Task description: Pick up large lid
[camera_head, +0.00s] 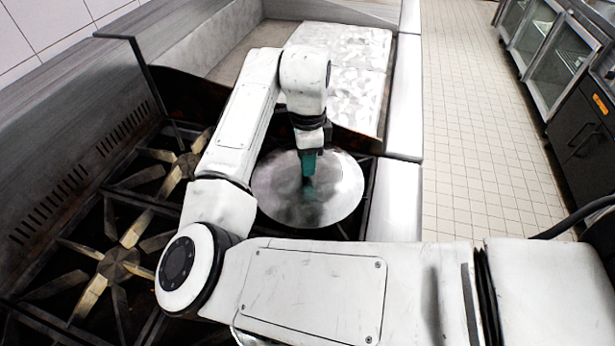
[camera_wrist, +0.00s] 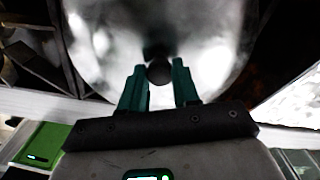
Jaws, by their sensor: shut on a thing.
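The large lid (camera_head: 335,192) is a round, shiny metal disc over the back right part of the stove in the head view. It fills the upper middle of the wrist view (camera_wrist: 205,40), with a dark round knob (camera_wrist: 159,73) at its centre. My gripper (camera_head: 308,165) has teal fingers and comes down from above onto the middle of the lid. In the wrist view the two fingers (camera_wrist: 160,75) stand on either side of the knob, shut on it. I cannot tell whether the lid rests on something or is raised. What is under it is hidden.
The stove (camera_head: 118,262) has several burner grates at the left. A metal griddle surface (camera_head: 345,60) lies behind the lid. A white counter edge (camera_head: 405,110) runs along the right side, with open tiled floor (camera_head: 485,150) beyond. Dark cabinets (camera_head: 575,145) stand far right.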

